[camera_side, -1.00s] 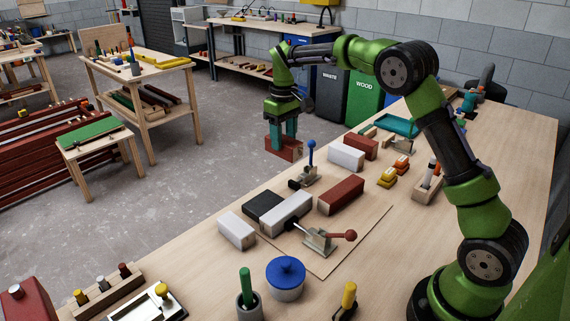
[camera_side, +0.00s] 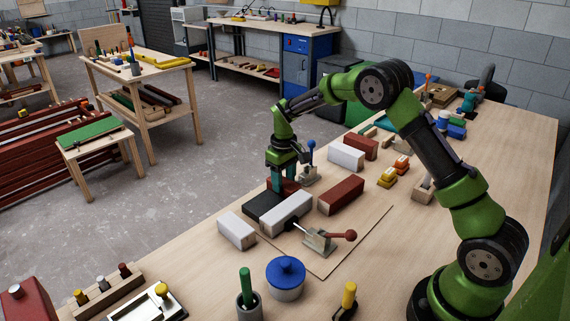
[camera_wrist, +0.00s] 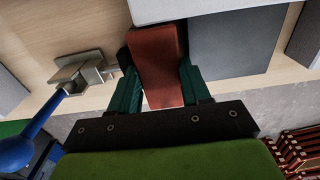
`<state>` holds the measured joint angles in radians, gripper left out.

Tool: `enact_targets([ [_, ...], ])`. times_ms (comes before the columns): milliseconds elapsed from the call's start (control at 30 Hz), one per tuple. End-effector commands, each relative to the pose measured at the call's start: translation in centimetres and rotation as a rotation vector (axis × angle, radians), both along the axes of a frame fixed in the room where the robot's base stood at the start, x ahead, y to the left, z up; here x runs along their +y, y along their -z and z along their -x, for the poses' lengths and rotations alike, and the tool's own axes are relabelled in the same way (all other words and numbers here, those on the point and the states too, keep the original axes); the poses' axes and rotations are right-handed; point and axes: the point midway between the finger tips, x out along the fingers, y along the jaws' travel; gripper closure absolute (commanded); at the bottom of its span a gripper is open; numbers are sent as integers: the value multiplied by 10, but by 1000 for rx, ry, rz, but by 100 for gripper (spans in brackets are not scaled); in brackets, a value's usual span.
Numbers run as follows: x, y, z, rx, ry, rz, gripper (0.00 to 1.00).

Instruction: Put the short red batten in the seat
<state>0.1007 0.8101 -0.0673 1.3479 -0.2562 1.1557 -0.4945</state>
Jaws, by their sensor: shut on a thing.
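The short red batten (camera_wrist: 155,62) is between the teal fingers of my gripper (camera_wrist: 158,92), which is shut on it. In the side view my gripper (camera_side: 283,188) is at the far end of the black block (camera_side: 262,205), and the red batten (camera_side: 290,185) is partly hidden by the fingers. In the wrist view the batten lies alongside the dark grey face of that block (camera_wrist: 235,42), with a clamp (camera_wrist: 82,72) to its left. I cannot tell whether the batten touches the surface below or sits in the seat, which is not clearly visible.
The blue-handled clamp (camera_side: 309,172) stands close to the right of my gripper. A light grey batten (camera_side: 286,213), a longer red batten (camera_side: 341,195) and a red-handled clamp (camera_side: 322,240) are nearby. White blocks (camera_side: 236,231) and (camera_side: 346,156) lie on the bench.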

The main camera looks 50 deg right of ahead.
Motion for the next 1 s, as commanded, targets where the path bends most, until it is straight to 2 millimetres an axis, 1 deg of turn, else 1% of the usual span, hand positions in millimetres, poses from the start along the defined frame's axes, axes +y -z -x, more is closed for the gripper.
enact_targets([
  [200,0,3,0,1,0,0,85],
  [233,0,3,0,1,0,0,50],
  [367,0,2,0,1,0,0,30],
  [400,0,2,0,1,0,0,27],
  [567,1,2,0,0,0,-1,27],
  [667,1,-3,0,-1,0,-1,27],
  [767,1,-16,-1,-4,0,-2,27],
  [867,1,-35,-1,-5,0,0,27],
  [1000,0,-66,-1,-5,0,0,27],
])
